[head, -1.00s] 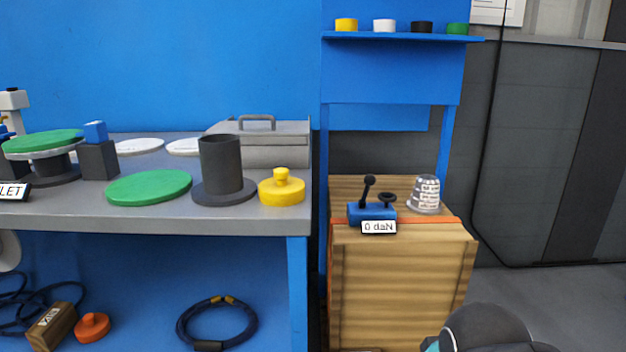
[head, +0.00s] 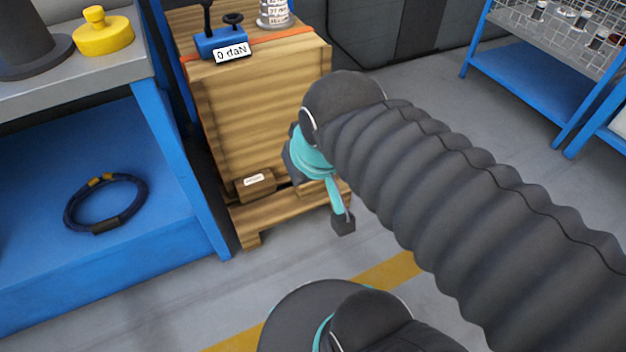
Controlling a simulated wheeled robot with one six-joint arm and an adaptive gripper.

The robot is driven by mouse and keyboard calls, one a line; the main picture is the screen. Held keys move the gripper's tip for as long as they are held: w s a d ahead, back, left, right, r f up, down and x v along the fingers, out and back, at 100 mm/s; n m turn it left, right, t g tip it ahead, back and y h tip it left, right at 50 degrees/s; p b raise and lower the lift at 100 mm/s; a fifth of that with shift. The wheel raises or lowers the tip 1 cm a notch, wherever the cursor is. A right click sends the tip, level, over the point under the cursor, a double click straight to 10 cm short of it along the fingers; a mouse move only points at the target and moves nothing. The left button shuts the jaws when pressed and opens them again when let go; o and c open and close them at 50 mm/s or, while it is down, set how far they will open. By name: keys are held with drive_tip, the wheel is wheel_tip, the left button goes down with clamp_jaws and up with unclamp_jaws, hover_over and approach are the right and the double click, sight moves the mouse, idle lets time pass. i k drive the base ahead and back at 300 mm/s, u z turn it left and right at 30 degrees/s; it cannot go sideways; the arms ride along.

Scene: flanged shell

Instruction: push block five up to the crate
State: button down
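The wooden crate (head: 260,110) stands right of the workbench, with an orange strap around its top. A small wooden block (head: 256,184) with a white label sits low at the crate's front, just above the bottom rail. Its label is too small to read, so I cannot tell if it is block five, or whether it touches the crate. My gripper (head: 338,205) is right of the block, in front of the crate's lower right part. One teal finger with a dark tip shows, pointing down; my arm hides the rest. Nothing shows held in it.
A blue tool with a "0 daN" label (head: 231,53) stands on the crate. The workbench leg (head: 180,165) is close left of the crate. A cable coil (head: 105,203) lies on the blue lower shelf. A blue rack (head: 530,75) stands back right. The floor between is clear.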

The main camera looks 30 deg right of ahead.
sight(311, 189)
drive_tip(key=u, duration=1.7)
drive_tip(key=k, duration=0.85)
drive_tip(key=z, duration=1.7)
drive_tip(key=i, duration=0.5)
